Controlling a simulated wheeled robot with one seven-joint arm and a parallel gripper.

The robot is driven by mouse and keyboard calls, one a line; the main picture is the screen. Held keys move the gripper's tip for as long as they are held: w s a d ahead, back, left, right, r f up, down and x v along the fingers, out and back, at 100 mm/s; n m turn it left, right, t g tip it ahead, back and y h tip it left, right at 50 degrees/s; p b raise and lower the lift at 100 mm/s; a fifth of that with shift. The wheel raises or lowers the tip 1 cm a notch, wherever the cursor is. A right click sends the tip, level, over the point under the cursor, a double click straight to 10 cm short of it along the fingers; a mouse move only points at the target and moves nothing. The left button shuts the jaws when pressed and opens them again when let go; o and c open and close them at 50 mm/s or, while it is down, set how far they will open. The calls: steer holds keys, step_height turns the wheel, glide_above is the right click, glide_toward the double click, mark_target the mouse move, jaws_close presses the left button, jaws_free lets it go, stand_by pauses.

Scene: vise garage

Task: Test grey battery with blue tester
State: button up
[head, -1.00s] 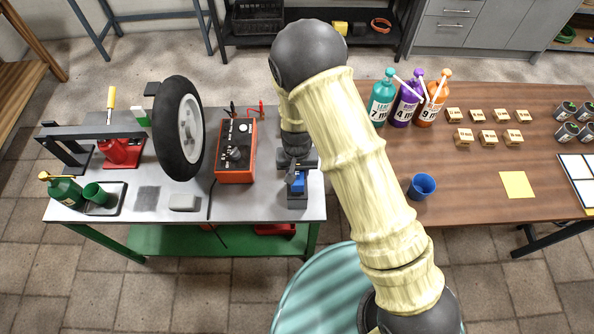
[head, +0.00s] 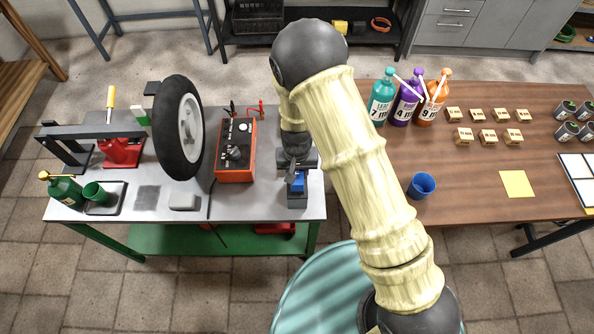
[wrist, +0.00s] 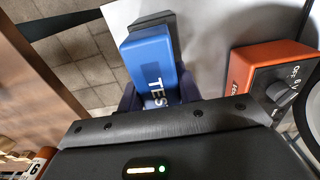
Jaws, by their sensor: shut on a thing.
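The blue tester (wrist: 153,65), a block with white lettering starting "TES", is between the fingers of my gripper (wrist: 158,98) in the wrist view. In the head view the blue tester (head: 298,184) shows small under my gripper (head: 296,172), near the right end of the grey-topped bench. My gripper is shut on it. A dark grey block (wrist: 160,22) lies just beyond the tester; it also shows in the head view (head: 298,201). I cannot tell whether this block is the grey battery, nor whether the tester touches it.
An orange box with a dial (head: 235,150) stands left of my gripper, with a wheel (head: 181,130) beyond it. A wooden table (head: 465,195) to the right holds a blue cup (head: 421,186), three bottles, small blocks and several dark cylinders (head: 566,130).

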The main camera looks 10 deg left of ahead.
steer(key=shift+f+b, duration=0.5)
steer(key=shift+f, duration=0.55)
stand_by(0.8)
stand_by(1.3)
steer(key=o, duration=1.7)
steer(key=shift+r+p, duration=3.15)
steer(key=shift+r, duration=0.9)
